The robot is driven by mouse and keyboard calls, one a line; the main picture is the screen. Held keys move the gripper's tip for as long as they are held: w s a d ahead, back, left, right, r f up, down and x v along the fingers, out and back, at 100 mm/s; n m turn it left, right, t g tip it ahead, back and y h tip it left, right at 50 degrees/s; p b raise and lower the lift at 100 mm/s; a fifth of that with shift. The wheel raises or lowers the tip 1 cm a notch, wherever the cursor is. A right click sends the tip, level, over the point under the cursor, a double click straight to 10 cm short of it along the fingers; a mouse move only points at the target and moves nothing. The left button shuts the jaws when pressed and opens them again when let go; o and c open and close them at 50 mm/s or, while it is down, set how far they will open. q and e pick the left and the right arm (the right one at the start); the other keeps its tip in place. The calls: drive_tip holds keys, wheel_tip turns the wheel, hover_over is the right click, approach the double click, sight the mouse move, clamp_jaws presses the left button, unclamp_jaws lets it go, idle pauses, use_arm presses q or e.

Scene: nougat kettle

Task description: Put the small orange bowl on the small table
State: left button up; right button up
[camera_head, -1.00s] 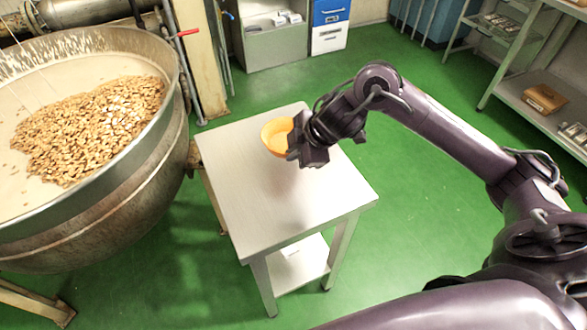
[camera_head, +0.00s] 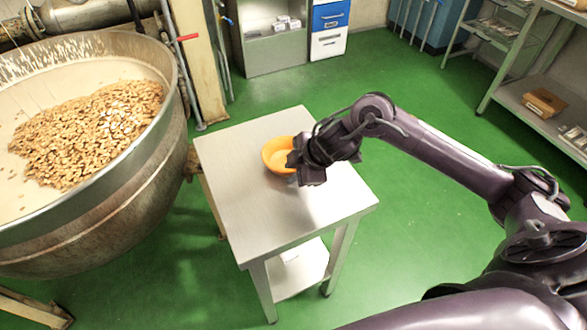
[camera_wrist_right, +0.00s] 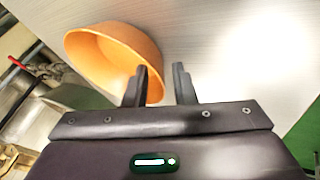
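The small orange bowl (camera_head: 275,153) is at the small metal table's (camera_head: 235,150) upper middle and looks to rest on its top. My right gripper (camera_head: 294,163) is at the bowl's right side, low over the table. In the right wrist view the bowl (camera_wrist_right: 105,62) is at upper left, and my right gripper's (camera_wrist_right: 160,80) fingers stand a little apart. The bowl's edge lies between them, with a narrow gap to the right finger. The gripper hides part of the bowl in the head view. My left gripper is not in view.
A large kettle (camera_head: 120,180) filled with nuts stands close to the table's left. A shelf rack (camera_head: 530,100) is at the far right, and cabinets (camera_head: 330,28) stand at the back. The rest of the tabletop is clear.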

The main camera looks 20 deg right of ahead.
drive_tip(key=shift+s+d+r, duration=0.1)
drive_tip(key=shift+r, duration=0.35)
drive_tip(key=p+v, duration=0.1)
drive_tip(key=v, duration=1)
drive_tip(key=shift+s, duration=0.1)
